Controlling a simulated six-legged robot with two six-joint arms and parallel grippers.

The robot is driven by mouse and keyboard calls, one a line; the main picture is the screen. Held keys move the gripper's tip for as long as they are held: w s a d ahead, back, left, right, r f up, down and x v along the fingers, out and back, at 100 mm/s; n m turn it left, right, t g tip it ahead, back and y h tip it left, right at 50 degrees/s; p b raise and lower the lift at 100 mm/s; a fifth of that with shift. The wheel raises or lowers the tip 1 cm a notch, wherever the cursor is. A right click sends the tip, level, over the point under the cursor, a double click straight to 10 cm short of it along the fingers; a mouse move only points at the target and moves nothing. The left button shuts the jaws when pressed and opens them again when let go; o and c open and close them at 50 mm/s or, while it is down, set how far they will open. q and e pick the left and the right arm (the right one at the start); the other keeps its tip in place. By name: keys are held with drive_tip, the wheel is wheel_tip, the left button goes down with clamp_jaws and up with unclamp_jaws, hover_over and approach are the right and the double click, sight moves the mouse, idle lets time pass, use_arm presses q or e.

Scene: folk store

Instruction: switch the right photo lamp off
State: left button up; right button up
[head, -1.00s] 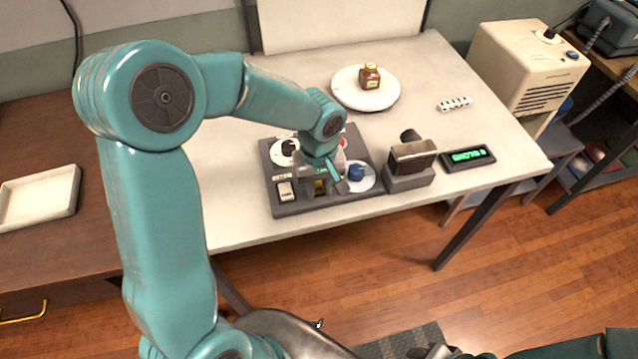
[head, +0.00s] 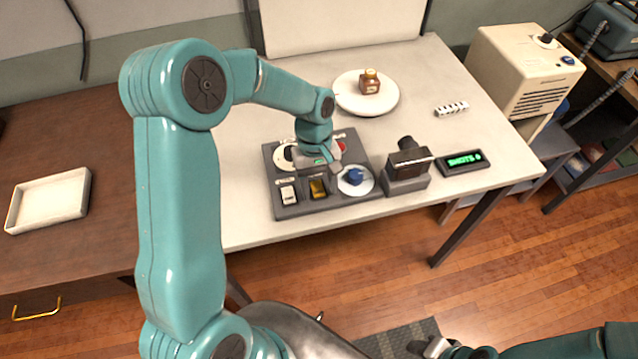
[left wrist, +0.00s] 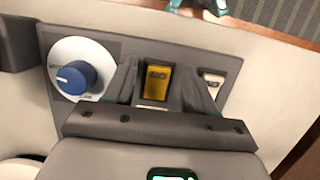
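A dark grey control panel (head: 330,199) lies near the table's front edge. It has a white rocker switch (head: 288,194), an amber rocker switch (head: 318,188) and a blue knob (head: 355,176) on a white disc. A second dial (head: 283,156) and a red button (head: 342,146) are partly behind my left gripper (head: 328,163). In the left wrist view, the amber switch (left wrist: 156,83) shows between the open, empty fingers, with the blue knob (left wrist: 75,77) to the left and the white switch (left wrist: 212,84) to the right. Contact cannot be told. My right gripper (head: 432,346) is low, its fingers unclear. No photo lamp is recognisable.
A camera-like device (head: 408,165) and a display with green "SHOTS" text (head: 462,162) stand right of the panel. A plate (head: 367,93) with a brown bottle (head: 369,81) and a striped white piece (head: 451,109) are farther back. A white tray (head: 48,201) lies on the left desk.

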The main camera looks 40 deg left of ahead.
sight(315, 181)
use_arm(q)
drive_tip(key=v, duration=1.6)
drive_tip(key=shift+r+b, duration=0.2)
drive_tip(key=shift+b, duration=0.1)
drive_tip(key=shift+s, duration=0.1)
